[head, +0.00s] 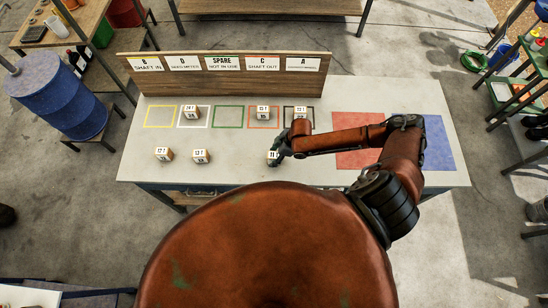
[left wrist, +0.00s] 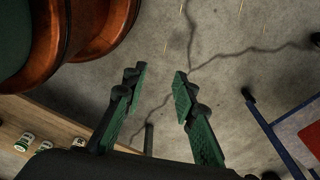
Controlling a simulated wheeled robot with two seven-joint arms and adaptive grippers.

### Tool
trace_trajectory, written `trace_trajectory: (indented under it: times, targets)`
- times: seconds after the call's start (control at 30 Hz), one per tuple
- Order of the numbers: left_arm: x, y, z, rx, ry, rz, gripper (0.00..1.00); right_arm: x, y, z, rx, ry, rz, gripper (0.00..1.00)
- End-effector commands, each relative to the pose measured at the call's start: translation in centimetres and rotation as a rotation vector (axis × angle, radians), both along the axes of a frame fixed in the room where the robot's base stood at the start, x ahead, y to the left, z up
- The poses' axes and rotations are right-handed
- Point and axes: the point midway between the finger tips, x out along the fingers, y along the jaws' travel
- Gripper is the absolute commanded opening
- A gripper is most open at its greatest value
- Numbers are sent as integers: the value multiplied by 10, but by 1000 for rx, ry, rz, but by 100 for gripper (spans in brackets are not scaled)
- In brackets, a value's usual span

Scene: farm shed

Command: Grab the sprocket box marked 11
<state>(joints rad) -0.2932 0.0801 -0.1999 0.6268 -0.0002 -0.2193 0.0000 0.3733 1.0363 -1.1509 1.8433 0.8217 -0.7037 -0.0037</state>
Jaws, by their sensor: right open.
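The sprocket box marked 11 (head: 273,157) is a small white and tan box on the front part of the grey table (head: 232,174), near its middle. My right gripper (head: 280,158) is open, close against the right side of this box, and dark fingers cover part of it. I cannot tell whether the fingers stand around the box or only beside it. My left gripper shows only in the left wrist view (left wrist: 159,84). It is open and empty, with its green-padded fingers apart above the concrete floor.
Two similar boxes (head: 164,154) (head: 200,156) stand to the left in the front row. More boxes (head: 190,113) (head: 263,112) (head: 300,113) stand in coloured outlines behind. A label board (head: 225,88) runs along the back. Red (head: 352,160) and blue (head: 438,140) areas lie at the right.

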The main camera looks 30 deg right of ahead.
Motion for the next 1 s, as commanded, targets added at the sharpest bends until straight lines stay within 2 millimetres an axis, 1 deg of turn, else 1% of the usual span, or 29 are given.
trace_trajectory:
  times: [0.03,0.1,0.23,0.5,0.8,1.0]
  targets:
    - [5,0,0,-1,-7,-1,26,0,0,0,0,0,0,49]
    - [6,0,0,-1,-8,-2,26,0,0,0,0,0,0,49]
    - [1,0,0,0,0,-1,26,0,0,0,0,0,0,40]
    - [-17,1,-2,1,21,4,26,0,0,0,1,-1,0,22]
    - [-15,1,-2,1,20,3,26,0,0,0,0,0,-1,1]
    - [-10,0,-1,1,13,1,26,1,0,1,0,-1,0,1]
